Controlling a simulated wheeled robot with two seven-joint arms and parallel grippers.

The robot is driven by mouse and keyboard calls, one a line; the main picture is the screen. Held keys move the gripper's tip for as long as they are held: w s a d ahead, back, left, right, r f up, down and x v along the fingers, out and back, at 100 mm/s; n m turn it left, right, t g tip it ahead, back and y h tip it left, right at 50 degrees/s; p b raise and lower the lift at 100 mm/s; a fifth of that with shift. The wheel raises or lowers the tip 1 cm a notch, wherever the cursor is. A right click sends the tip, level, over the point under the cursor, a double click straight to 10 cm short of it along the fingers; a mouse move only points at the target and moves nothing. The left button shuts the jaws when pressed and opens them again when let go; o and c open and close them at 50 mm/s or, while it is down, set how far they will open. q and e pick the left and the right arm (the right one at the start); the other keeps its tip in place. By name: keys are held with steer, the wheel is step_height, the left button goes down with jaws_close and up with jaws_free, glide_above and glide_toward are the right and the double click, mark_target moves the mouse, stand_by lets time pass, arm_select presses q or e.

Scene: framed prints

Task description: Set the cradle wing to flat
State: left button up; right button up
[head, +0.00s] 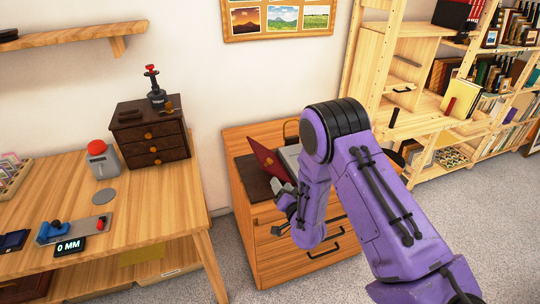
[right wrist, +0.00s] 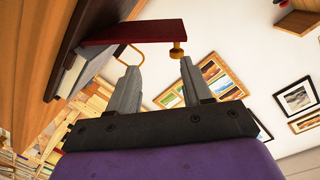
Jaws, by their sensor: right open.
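The cradle wing is a dark red panel (head: 268,158) that stands tilted up over the wooden drawer cabinet (head: 238,140). In the right wrist view the red wing (right wrist: 130,32) juts out from the left, with a brass knob (right wrist: 178,50) near its end. A grey part of the cradle (head: 291,153) shows behind the wing, partly hidden by my arm. My right gripper (head: 284,197) is just below and in front of the wing. In the right wrist view its fingers (right wrist: 160,68) are apart and empty, with the knob just beyond the right-hand fingertip. I cannot tell whether they touch. My left gripper is out of view.
A wooden table (head: 150,215) on the left holds a dark drawer box (head: 150,135), a red-topped device (head: 100,158) and a "0 MM" display (head: 68,247). Shelves with books (head: 490,75) stand at the right. Carpet (head: 445,215) is open in front of the shelves.

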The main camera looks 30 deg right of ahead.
mark_target(271, 163)
steer(key=shift+m+t, duration=0.5)
steer(key=shift+t, duration=0.2)
steer(key=x, duration=0.4)
steer(key=r+p+x, duration=0.1)
steer(key=x, duration=0.2)
steer(key=r+p+x, duration=0.1)
steer(key=x, duration=0.3)
steer(key=shift+w+a+r, duration=0.1)
steer(key=shift+w, duration=0.25)
jaws_close()
